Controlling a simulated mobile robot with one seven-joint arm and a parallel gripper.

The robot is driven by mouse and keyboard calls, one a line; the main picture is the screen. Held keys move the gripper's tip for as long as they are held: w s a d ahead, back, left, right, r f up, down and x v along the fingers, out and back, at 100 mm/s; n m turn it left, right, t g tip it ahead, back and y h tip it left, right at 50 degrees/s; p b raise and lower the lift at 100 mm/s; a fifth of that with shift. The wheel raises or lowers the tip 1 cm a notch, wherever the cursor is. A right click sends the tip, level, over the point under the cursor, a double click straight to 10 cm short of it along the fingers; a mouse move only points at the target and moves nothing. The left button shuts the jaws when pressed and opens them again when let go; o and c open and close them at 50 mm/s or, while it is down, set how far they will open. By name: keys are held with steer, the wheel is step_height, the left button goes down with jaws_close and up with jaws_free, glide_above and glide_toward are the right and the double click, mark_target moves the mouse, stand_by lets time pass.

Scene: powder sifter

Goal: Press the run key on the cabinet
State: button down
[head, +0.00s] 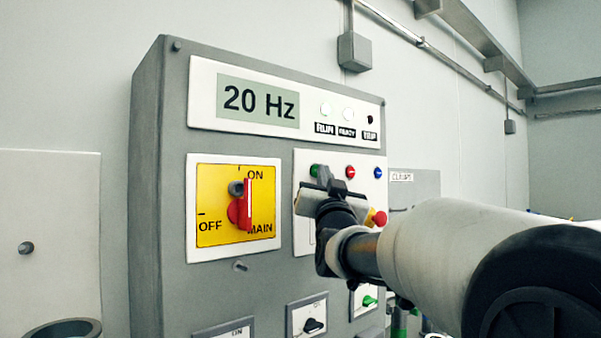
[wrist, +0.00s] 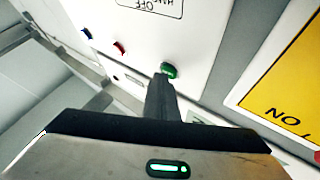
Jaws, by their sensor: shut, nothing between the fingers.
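The grey cabinet (head: 158,190) stands in front of me with its display reading 20 Hz (head: 258,101). A green key (head: 314,170) sits at the left of a row on its right-hand panel; it also shows in the wrist view (wrist: 169,70). My gripper (head: 325,173) is shut and empty, its fingertips right at the green key. In the wrist view the fingertips (wrist: 160,80) overlap the key's edge; I cannot tell whether they touch it. My gripper and arm hide the panel's lower part. Any lettering by the key is unreadable.
A red key (head: 350,172) and a blue key (head: 378,173) sit right of the green one. A red knob (head: 379,218) shows beside my arm. The yellow main switch (head: 222,205) has its red handle upright. Lamps marked RUN (head: 326,109) and TRIP (head: 370,119) are above.

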steer(key=shift+f, duration=0.1)
steer(key=shift+s+d+b, duration=0.45)
steer(key=shift+s+b, duration=0.2)
steer(key=shift+b, duration=0.15)
steer(key=s+d+b, duration=0.1)
steer(key=s, duration=0.1)
steer(key=s+d+b, duration=0.2)
steer(key=shift+b, duration=0.3)
stand_by(0.6)
